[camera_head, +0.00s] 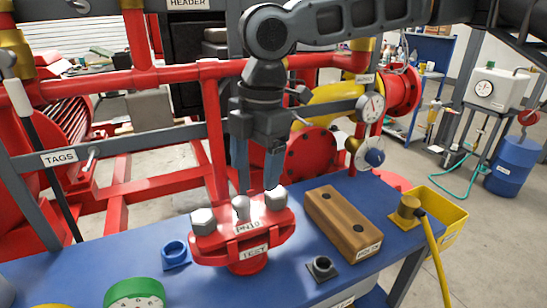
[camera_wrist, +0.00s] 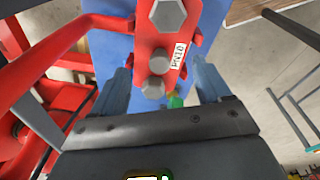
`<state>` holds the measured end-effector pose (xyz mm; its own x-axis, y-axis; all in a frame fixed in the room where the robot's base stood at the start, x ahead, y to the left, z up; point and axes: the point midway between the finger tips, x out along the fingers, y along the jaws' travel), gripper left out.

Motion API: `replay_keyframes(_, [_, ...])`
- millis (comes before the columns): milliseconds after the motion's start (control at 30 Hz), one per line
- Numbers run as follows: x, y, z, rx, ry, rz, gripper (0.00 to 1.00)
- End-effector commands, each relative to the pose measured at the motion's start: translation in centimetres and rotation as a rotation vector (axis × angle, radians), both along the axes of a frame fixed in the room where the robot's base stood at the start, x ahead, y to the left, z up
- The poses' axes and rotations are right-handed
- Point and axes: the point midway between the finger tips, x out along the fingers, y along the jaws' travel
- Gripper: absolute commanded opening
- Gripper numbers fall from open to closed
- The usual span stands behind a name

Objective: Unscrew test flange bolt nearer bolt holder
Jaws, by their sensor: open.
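The red test flange (camera_head: 247,252) stands on the blue bench, with a TEST label on its front and a PN10 label on top. A grey hex bolt sits at each end: the left bolt (camera_head: 203,221) and the right bolt (camera_head: 275,198), which is nearer the bolt holder. A small stud (camera_head: 241,208) stands between them. The wooden bolt holder (camera_head: 343,224) lies to the right and shows dark holes. My gripper (camera_head: 257,187) is open and empty, pointing down over the flange. In the wrist view, the flange (camera_wrist: 146,40) shows between and beyond the fingers, with a large hex head (camera_wrist: 167,14) at the top.
Red pipes (camera_head: 150,78) and a grey rail (camera_head: 110,150) run behind the flange. A blue ring (camera_head: 174,252), a green dial (camera_head: 134,296) and a dark square fitting (camera_head: 321,268) lie on the bench (camera_head: 215,284). A yellow bin (camera_head: 440,205) hangs at the right edge.

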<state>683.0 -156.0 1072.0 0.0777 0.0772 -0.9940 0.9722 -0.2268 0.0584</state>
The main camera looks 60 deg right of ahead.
Motion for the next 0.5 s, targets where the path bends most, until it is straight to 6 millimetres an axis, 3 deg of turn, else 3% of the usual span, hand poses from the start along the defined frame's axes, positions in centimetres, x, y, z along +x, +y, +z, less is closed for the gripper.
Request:
replay_keyframes(33, [-0.8,-1.4,0.0,-0.033,0.028,-0.018,0.77])
replay_keyframes(167, [-2.0,-3.1,0.1,-0.070,0.073,-0.044,0.77])
replay_keyframes(333, [-2.3,-3.4,-1.1,-0.077,0.085,-0.049,0.77])
replay_keyframes(500, [-2.3,-3.3,-3.6,-0.075,0.083,-0.047,0.77])
